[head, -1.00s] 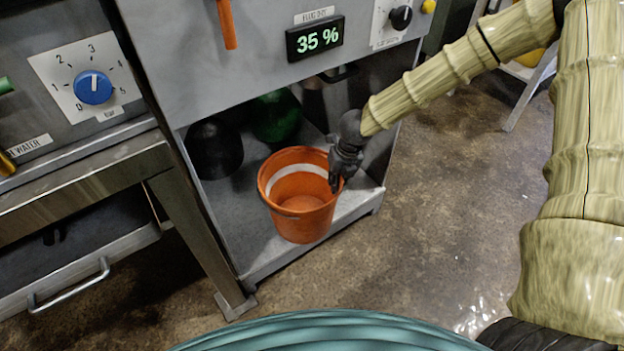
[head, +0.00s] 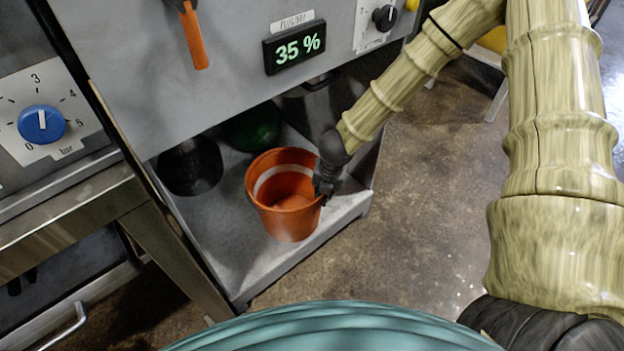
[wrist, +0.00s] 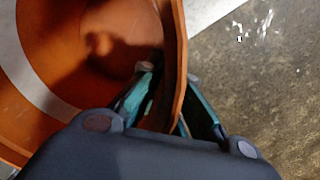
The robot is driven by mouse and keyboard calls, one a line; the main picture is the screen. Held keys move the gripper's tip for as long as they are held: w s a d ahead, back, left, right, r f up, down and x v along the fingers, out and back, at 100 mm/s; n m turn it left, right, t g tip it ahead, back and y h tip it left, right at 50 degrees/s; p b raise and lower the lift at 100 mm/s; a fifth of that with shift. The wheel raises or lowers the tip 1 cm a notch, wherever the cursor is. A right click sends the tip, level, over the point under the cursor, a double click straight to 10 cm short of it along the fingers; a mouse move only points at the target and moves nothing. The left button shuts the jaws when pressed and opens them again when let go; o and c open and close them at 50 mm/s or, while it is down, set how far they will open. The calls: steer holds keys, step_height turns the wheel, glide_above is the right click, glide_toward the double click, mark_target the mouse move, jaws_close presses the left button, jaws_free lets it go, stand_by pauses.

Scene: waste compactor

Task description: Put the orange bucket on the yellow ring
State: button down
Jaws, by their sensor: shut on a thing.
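The orange bucket (head: 283,212) is in the lower bay of the grey machine, upright or nearly so, with a pale band inside. My gripper (head: 325,188) is at its right rim in the head view. In the wrist view my gripper (wrist: 172,112) is shut on the bucket wall, one finger inside and one outside the bucket (wrist: 178,50). I cannot tell whether the bucket's base touches the shelf. No yellow ring shows in these views.
A black container (head: 190,166) and a green one (head: 254,128) stand at the back of the shelf (head: 225,245). The machine's front panel with a 35 % display (head: 295,47) overhangs the bay. A metal bench (head: 75,217) stands left. The floor (head: 430,180) at right is clear.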

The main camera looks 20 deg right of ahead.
steer(key=w+d+f+b, duration=0.1)
steer(key=w+d+f, duration=0.1)
steer(key=w, duration=0.4)
steer(key=w+d+f+b, duration=0.2)
steer(key=w+d, duration=0.3)
steer(key=w, duration=0.1)
steer(key=shift+w+f, duration=0.35)
steer(key=shift+f, duration=0.05)
steer(key=shift+d, duration=0.1)
steer(key=c, duration=1.6)
jaws_free()
steer(key=shift+f, duration=0.1)
steer(key=shift+c, duration=0.2)
step_height(320, 180, up, 8)
steer(key=s+p, duration=0.1)
steer(key=p, duration=0.1)
steer(key=shift+s+d+f+p, duration=0.15)
steer(key=shift+d+f+p, duration=0.1)
steer(key=shift+p, duration=0.15)
